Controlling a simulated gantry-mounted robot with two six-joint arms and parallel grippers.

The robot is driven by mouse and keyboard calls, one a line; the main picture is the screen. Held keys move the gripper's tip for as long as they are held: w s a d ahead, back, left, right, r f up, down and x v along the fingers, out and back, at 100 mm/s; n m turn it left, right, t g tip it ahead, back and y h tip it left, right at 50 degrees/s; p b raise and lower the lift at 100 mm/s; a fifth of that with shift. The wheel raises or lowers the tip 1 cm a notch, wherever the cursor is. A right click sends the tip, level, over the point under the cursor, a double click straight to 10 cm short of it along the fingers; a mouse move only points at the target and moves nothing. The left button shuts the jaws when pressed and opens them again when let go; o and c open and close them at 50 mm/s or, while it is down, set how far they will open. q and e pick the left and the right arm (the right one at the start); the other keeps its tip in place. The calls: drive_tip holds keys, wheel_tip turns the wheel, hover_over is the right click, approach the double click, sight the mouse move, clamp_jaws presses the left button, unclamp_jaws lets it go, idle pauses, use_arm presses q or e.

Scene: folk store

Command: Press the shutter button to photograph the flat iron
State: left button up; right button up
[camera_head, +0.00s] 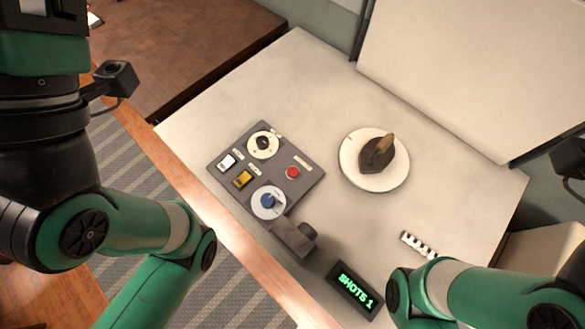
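The flat iron (376,156) is dark with a wooden handle and sits on a round white plate (352,172). A dark grey control panel (222,172) lies left of it. The panel carries a red button (292,173), a white switch (227,162), a yellow switch (242,180), a white dial with a black knob (263,144) and a pale dial with a blue knob (268,202). Its small labels are too small to read. A grey box with a dark round part, like a camera (291,238), stands by the panel. Both my arms show, but neither gripper is in view.
A black display (353,290) reads "SHOTS 1" in green. A black-and-white marked strip (418,246) lies right of it. A pale backdrop board (470,70) stands behind the plate. The table (290,80) is clear behind the panel. A brown table (190,40) stands at upper left.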

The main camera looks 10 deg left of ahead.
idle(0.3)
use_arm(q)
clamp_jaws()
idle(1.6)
